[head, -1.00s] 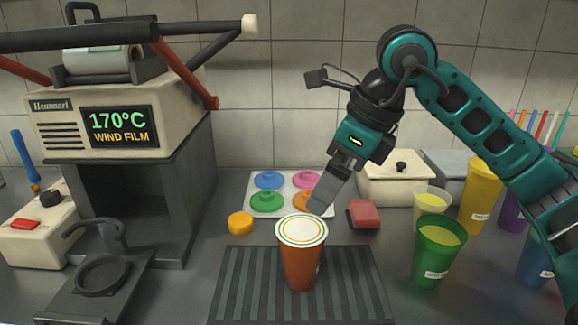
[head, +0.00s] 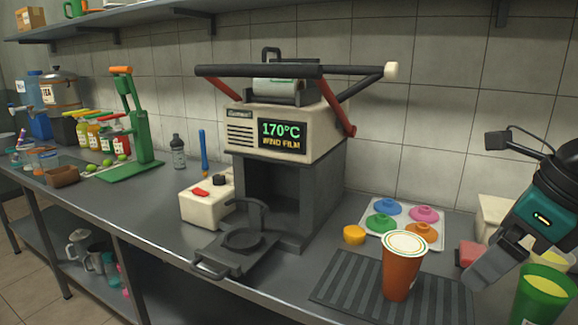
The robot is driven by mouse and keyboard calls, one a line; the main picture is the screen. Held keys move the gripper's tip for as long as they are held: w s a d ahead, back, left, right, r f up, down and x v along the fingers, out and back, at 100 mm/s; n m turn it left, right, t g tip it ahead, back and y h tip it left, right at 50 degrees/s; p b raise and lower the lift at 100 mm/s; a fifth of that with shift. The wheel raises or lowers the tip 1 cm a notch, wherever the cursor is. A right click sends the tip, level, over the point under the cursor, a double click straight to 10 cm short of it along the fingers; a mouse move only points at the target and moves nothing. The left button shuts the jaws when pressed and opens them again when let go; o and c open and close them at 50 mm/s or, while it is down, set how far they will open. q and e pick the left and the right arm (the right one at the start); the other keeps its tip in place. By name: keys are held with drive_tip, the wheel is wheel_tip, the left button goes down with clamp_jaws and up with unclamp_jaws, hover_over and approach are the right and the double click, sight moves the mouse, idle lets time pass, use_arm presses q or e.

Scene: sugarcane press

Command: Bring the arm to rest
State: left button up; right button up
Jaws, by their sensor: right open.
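My right gripper (head: 487,270) is at the right side of the head view, its dark arm coming in from the right edge. Its grey fingers point down and left, beside the orange cup and apart from it, with nothing seen between them. The orange cup (head: 402,272) stands upright on a ribbed dark mat (head: 345,293) and has a white lid or film with a ringed pattern on top. My left gripper is not in the view.
A sealing machine (head: 290,140) reading 170°C stands in the middle, its tray (head: 218,262) out in front. A tray of coloured lids (head: 437,240), a red block (head: 470,253) and a green cup (head: 540,296) are near the gripper. A green press (head: 140,125) and bottles stand at left.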

drive_tip(key=a+r+m+t+y+p, duration=0.1)
drive_tip(key=a+m+t+y+p, duration=0.25)
drive_tip(key=a+m+y, duration=1.05)
drive_tip(key=w+d+f+m+t+h+p, duration=0.1)
drive_tip(key=w+f+m+t+h+p, duration=0.25)
drive_tip(key=f+m+t+h, duration=0.75)
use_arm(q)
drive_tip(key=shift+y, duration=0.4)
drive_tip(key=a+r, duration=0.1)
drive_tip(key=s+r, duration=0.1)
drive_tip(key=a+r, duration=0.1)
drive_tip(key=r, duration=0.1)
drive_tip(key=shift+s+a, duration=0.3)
use_arm(e)
drive_tip(key=s+f+m+g+h, duration=0.1)
drive_tip(key=s+f+m+g, duration=0.1)
drive_tip(key=s+f+m, duration=0.2)
drive_tip(key=s+d+f+m+g+h, duration=0.1)
drive_tip(key=s+f+m+g, duration=0.2)
drive_tip(key=f+m, duration=0.3)
drive_tip(key=s+f+m+g+h, duration=0.1)
drive_tip(key=s+f+m, duration=0.3)
drive_tip(key=f, duration=0.7)
drive_tip(key=shift+s+d+f+m+g+h, duration=0.15)
drive_tip(key=shift+s+d+m+g+h, duration=0.2)
drive_tip(key=shift+m+g, duration=0.45)
